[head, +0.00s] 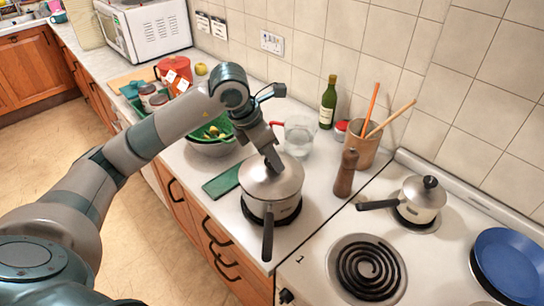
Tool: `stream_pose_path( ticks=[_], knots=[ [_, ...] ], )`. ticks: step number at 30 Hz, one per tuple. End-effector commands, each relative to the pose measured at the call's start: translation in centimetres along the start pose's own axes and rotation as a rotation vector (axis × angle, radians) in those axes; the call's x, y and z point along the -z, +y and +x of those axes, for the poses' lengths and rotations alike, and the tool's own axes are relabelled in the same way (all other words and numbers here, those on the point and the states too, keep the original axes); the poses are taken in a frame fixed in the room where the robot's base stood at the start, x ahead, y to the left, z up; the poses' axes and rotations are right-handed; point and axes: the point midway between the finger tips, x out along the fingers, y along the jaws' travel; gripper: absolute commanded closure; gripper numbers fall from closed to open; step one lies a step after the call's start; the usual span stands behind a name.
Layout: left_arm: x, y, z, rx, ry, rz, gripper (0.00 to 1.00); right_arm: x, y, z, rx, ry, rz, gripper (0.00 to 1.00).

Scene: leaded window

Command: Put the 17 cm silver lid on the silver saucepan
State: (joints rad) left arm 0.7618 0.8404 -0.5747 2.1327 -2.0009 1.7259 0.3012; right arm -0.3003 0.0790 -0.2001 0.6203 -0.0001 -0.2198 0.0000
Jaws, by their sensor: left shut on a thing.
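A silver saucepan (272,205) with a black handle pointing to the front stands on the counter left of the stove. A wide silver lid (285,180) covers its top. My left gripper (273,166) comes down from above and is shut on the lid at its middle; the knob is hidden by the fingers. The lid looks level over the rim, but I cannot tell whether it rests fully on it. My right gripper is not in view.
A smaller lidded saucepan (420,200) stands on a back burner. A pepper mill (345,175), a glass jug (299,138), a green bowl (212,130) and a green board (222,181) are nearby. A blue plate (508,264) lies on the right. The front coil burner (368,268) is bare.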

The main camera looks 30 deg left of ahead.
Motion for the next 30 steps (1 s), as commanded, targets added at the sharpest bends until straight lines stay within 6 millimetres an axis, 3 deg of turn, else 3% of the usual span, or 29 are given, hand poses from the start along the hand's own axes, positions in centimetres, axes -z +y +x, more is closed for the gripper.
stream_pose_path(
  ticks=[30],
  knots=[
    [-0.03, -0.01, 0.01, -0.001, -0.001, 0.0, 0.98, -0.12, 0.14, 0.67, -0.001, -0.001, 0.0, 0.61]
  ],
)
